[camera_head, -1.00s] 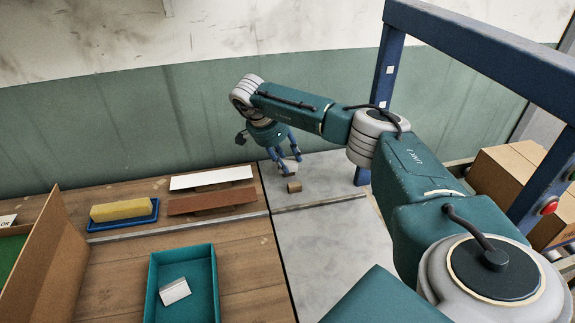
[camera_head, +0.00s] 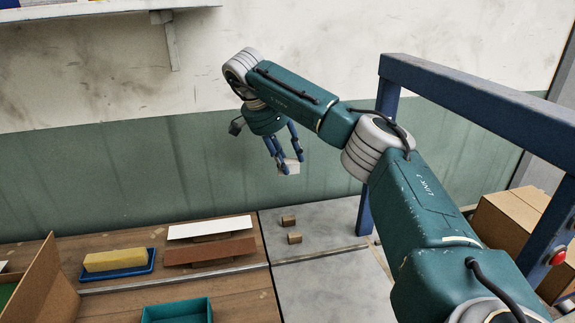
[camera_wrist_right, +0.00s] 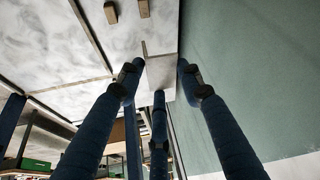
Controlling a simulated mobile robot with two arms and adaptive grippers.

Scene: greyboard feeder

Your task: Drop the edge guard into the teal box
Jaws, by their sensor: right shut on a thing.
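A small white edge guard (camera_head: 289,167) is held between the fingertips of my right gripper (camera_head: 284,160), in the air above the far end of the grey surface. In the right wrist view the guard (camera_wrist_right: 161,76) shows as a pale angled piece between the blue fingers of the gripper (camera_wrist_right: 158,82). The teal box (camera_head: 177,308) stands at the bottom edge of the head view, left of and nearer than the gripper. Only its far part shows, and its inside is mostly cut off. My left gripper is out of view.
Two small brown pieces (camera_head: 294,238) lie on the grey surface (camera_head: 325,285). A white strip (camera_head: 209,227), a brown strip (camera_head: 209,251) and a yellow block (camera_head: 115,259) on a blue tray lie left. A blue frame (camera_head: 364,205) stands right.

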